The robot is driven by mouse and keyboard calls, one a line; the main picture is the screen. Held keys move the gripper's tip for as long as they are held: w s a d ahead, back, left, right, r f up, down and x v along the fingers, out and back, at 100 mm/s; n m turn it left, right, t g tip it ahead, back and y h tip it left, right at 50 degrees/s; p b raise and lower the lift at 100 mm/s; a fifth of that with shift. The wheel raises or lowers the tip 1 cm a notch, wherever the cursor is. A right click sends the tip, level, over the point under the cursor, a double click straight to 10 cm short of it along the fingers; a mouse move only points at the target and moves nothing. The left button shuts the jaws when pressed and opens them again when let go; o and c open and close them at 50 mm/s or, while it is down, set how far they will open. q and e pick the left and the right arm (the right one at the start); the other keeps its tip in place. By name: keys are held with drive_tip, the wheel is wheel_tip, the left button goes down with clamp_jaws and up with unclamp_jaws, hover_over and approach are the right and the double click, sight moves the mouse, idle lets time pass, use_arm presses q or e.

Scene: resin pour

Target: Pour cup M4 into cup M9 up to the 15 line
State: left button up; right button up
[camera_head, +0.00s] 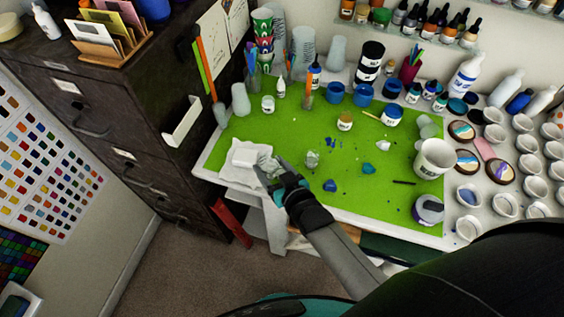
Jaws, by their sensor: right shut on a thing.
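My right gripper (276,178) reaches in from the lower right, at the front left of the green mat (285,130). It is shut on a small translucent cup (266,162), which its fingers partly hide. A second small clear cup (312,159) stands on the mat to the right of the gripper, apart from it. No M4 or M9 label and no 15 line can be read on either, so I cannot tell which cup is which. The liquid level in both is too small to tell. My left gripper is not in view.
A white block (244,157) on a white cloth (232,174) lies just left of the held cup. Blue lumps (330,185), a white mug (433,158) and jars (391,115) stand to the right. A dark cabinet (120,110) borders the left. The mat's middle is fairly clear.

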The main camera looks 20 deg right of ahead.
drive_tip(key=shift+a+f+n+h, duration=0.1)
drive_tip(key=shift+f+n+h, duration=0.2)
drive_tip(key=shift+n, duration=0.1)
drive_tip(key=shift+r, duration=0.15)
drive_tip(key=shift+r+p, duration=0.3)
drive_tip(key=shift+r, duration=0.7)
drive_tip(key=shift+f, duration=0.1)
